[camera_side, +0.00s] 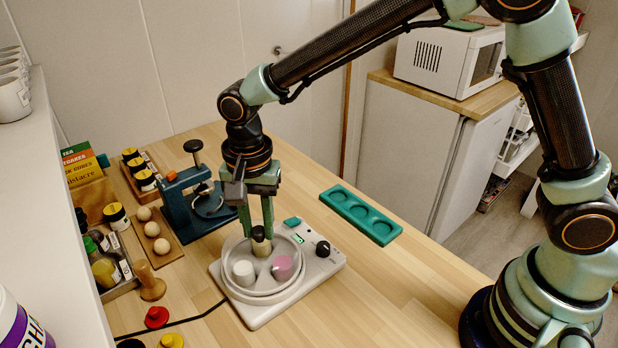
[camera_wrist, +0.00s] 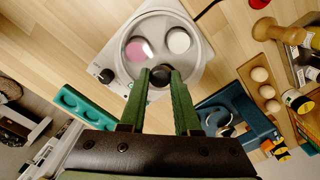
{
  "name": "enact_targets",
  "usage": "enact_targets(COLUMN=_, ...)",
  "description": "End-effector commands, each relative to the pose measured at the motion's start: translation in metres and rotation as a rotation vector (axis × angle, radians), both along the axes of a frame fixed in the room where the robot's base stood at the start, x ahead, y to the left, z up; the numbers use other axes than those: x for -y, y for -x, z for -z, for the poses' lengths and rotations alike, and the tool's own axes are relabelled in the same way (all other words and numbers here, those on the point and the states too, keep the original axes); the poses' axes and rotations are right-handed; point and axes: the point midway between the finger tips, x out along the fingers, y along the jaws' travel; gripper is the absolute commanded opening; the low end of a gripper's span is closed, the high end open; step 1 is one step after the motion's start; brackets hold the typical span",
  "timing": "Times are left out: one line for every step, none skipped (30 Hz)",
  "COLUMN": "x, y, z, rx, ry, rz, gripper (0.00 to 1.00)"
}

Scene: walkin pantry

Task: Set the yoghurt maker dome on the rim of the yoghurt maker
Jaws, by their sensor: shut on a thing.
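The yoghurt maker (camera_side: 297,289) is a pale, low appliance with a round well; it also shows in the wrist view (camera_wrist: 196,82). A white jar (camera_side: 243,272) and a pink-topped jar (camera_side: 283,267) show in the well, with a cream one partly hidden behind my fingers. My gripper (camera_side: 257,226) points down over the well, shut on a black knob, which I take to be that of the clear yoghurt maker dome (camera_side: 261,234). The knob also shows between the fingertips in the wrist view (camera_wrist: 160,76). The dome's edge is hard to see; I cannot tell whether it touches the rim.
A green tray with round recesses (camera_side: 361,214) lies to the right. A blue press (camera_side: 190,206) stands close behind to the left. Eggs on a board (camera_side: 153,229), jars, a wooden pestle (camera_side: 149,283) and coloured knobs crowd the left. The front right counter is clear.

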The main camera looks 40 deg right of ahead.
Motion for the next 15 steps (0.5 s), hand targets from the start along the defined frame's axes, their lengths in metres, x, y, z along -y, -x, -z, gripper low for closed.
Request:
enact_targets(x=0.0000, y=0.0000, z=0.0006, rx=0.000, ry=0.000, rz=0.000, gripper=0.00)
enact_targets(x=0.0000, y=0.0000, z=0.0009, rx=0.000, ry=0.000, rz=0.000, gripper=0.00)
enact_targets(x=0.0000, y=0.0000, z=0.0015, rx=0.000, ry=0.000, rz=0.000, gripper=0.00)
enact_targets(x=0.0000, y=0.0000, z=0.0019, rx=0.000, ry=0.000, rz=0.000, gripper=0.00)
enact_targets(x=0.0000, y=0.0000, z=0.0023, rx=0.000, ry=0.000, rz=0.000, gripper=0.00)
enact_targets(x=0.0000, y=0.0000, z=0.0029, rx=0.000, ry=0.000, rz=0.000, gripper=0.00)
enact_targets(x=0.0000, y=0.0000, z=0.0033, rx=0.000, ry=0.000, rz=0.000, gripper=0.00)
enact_targets(x=0.0000, y=0.0000, z=0.0038, rx=0.000, ry=0.000, rz=0.000, gripper=0.00)
enact_targets(x=0.0000, y=0.0000, z=0.0043, rx=0.000, ry=0.000, rz=0.000, gripper=0.00)
enact_targets(x=0.0000, y=0.0000, z=0.0047, rx=0.000, ry=0.000, rz=0.000, gripper=0.00)
enact_targets(x=0.0001, y=0.0001, z=0.0051, rx=0.000, ry=0.000, rz=0.000, gripper=0.00)
enact_targets(x=0.0001, y=0.0001, z=0.0056, rx=0.000, ry=0.000, rz=0.000, gripper=0.00)
enact_targets(x=0.0001, y=0.0001, z=0.0061, rx=-0.001, ry=0.001, rz=0.000, gripper=0.00)
enact_targets(x=0.0001, y=0.0001, z=0.0064, rx=-0.001, ry=0.001, rz=0.000, gripper=0.00)
enact_targets(x=0.0001, y=0.0001, z=0.0070, rx=-0.001, ry=0.001, rz=0.000, gripper=0.00)
